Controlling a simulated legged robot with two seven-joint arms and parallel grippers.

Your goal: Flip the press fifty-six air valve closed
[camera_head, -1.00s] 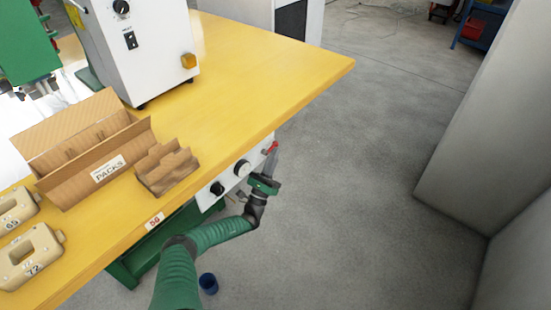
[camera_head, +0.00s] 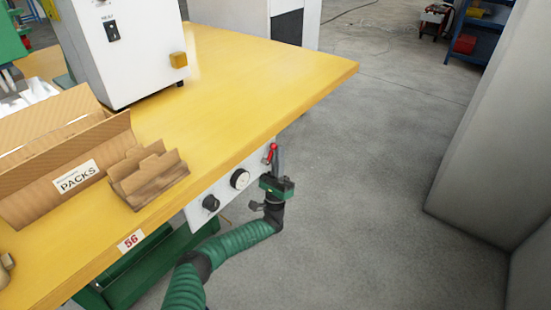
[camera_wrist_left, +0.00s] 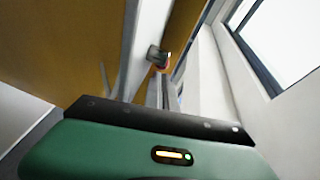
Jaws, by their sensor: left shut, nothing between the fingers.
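The air valve with its red lever (camera_head: 269,154) sits at the right end of a white panel under the yellow table's edge, near the label 56. The lever stands steeply up, leaning slightly. My left gripper (camera_head: 279,149) is shut and empty, fingers upright, just right of the lever. Whether they touch cannot be told. In the left wrist view, the grey valve end with a bit of red (camera_wrist_left: 160,62) shows just beyond the fingers (camera_wrist_left: 170,92). My right gripper is not in view.
The white panel also holds a gauge (camera_head: 240,179) and a black knob (camera_head: 210,203). On the yellow table (camera_head: 250,75) stand a cardboard box marked PACKS (camera_head: 75,165), a smaller cardboard holder (camera_head: 147,175) and a white machine (camera_head: 125,50).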

